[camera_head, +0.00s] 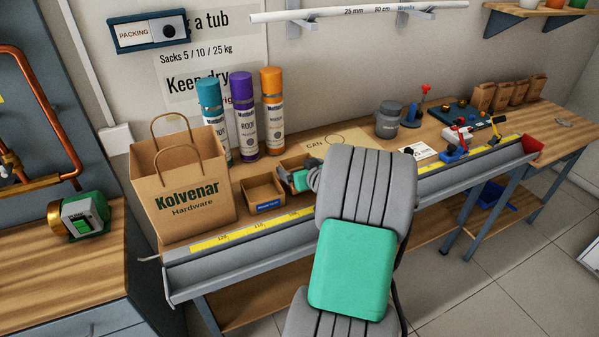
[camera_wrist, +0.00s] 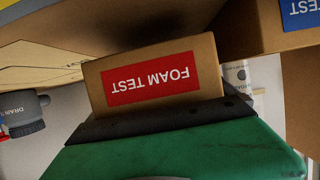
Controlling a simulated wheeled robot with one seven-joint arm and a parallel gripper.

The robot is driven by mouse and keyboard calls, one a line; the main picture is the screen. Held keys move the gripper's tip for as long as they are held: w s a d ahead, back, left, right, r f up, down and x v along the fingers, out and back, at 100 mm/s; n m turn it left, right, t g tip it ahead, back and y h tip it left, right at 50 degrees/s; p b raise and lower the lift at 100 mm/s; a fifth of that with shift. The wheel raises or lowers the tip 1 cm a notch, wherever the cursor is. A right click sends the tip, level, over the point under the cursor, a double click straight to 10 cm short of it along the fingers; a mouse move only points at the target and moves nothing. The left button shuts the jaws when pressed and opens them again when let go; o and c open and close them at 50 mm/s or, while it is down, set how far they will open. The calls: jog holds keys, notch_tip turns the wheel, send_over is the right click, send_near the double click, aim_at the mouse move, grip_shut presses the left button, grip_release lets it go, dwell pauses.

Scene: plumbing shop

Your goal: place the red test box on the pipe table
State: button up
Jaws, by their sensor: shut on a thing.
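The red test box (camera_wrist: 150,78) is a small cardboard box with a red "FOAM TEST" label, upside down in the wrist view. My gripper (camera_wrist: 165,118) is shut on it; the dark jaw edge lies along the box. In the head view my green and grey gripper (camera_head: 300,180) is partly hidden by my arm, at the small boxes on the long bench. How far the box is off the bench cannot be told. A wood-topped table (camera_head: 28,262) beside copper pipes (camera_head: 30,120) stands at the left; it seems to be the pipe table.
A blue-labelled open box (camera_head: 263,192) sits left of my gripper. A Kolvenar paper bag (camera_head: 185,190) and several spray cans (camera_head: 243,115) stand nearby. A green and brass device (camera_head: 82,215) occupies the left table's back right; its front top is clear.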

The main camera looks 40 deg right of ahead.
jog(key=shift+f, duration=1.3)
jog(key=o, duration=1.4)
jog(key=shift+r, duration=0.15)
jog(key=shift+s+r, duration=0.1)
jog(key=shift+s, duration=0.2)
jog(key=b+v, duration=0.1)
jog(key=v, duration=1)
jog(key=shift+s+a+r, duration=0.1)
jog(key=shift+s+a, duration=0.05)
jog(key=shift+s, duration=0.05)
